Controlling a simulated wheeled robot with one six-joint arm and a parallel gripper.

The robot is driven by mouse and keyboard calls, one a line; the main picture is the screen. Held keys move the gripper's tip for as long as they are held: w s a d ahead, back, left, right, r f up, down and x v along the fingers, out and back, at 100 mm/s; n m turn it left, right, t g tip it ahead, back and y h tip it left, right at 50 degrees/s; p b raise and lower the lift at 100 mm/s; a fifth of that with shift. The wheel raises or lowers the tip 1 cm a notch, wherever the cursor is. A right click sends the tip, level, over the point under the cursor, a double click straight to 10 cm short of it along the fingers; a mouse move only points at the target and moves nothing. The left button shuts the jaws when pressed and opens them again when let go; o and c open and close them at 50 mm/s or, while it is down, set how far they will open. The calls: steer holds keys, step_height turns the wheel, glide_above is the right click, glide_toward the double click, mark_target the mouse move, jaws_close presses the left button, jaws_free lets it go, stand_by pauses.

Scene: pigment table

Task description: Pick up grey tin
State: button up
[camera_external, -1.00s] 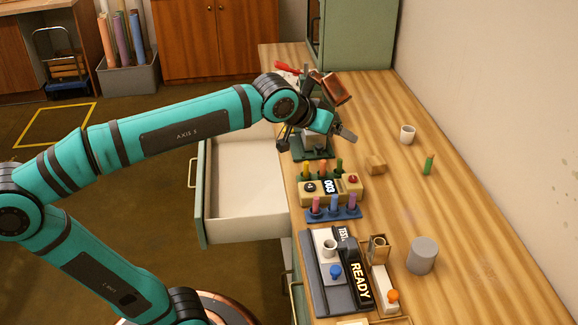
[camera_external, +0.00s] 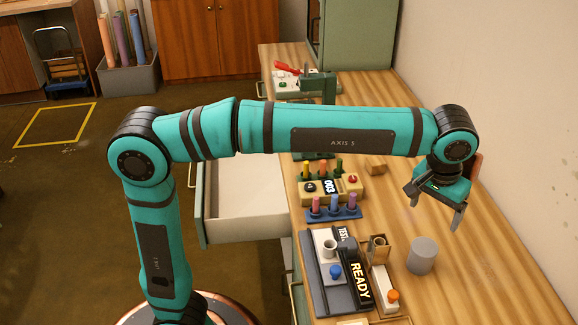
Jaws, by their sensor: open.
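The grey tin (camera_external: 422,256) is a plain grey cylinder standing upright on the right part of the wooden table. My gripper (camera_external: 435,216) is open and empty, its fingers pointing down. In the picture it is just above and slightly to the right of the tin, apart from it. How high the fingertips are over the table is hard to tell.
Left of the tin are a small brass-coloured holder (camera_external: 378,248), a white block with an orange knob (camera_external: 392,296) and the READY device (camera_external: 358,282). A rack of coloured pegs (camera_external: 333,212) stands further back. An open drawer (camera_external: 245,205) juts out left.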

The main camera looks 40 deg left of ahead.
mark_target(426, 246)
steer(key=f, duration=0.4)
steer(key=w+f, duration=0.1)
steer(key=f, duration=0.6)
steer(key=shift+w+d+f, duration=0.2)
steer(key=shift+w+f, duration=0.15)
steer(key=shift+f, duration=0.05)
steer(key=shift+w+f, duration=0.15)
steer(key=shift+f, duration=2.6)
steer(key=shift+c, duration=0.2)
steer(key=c, duration=1.1)
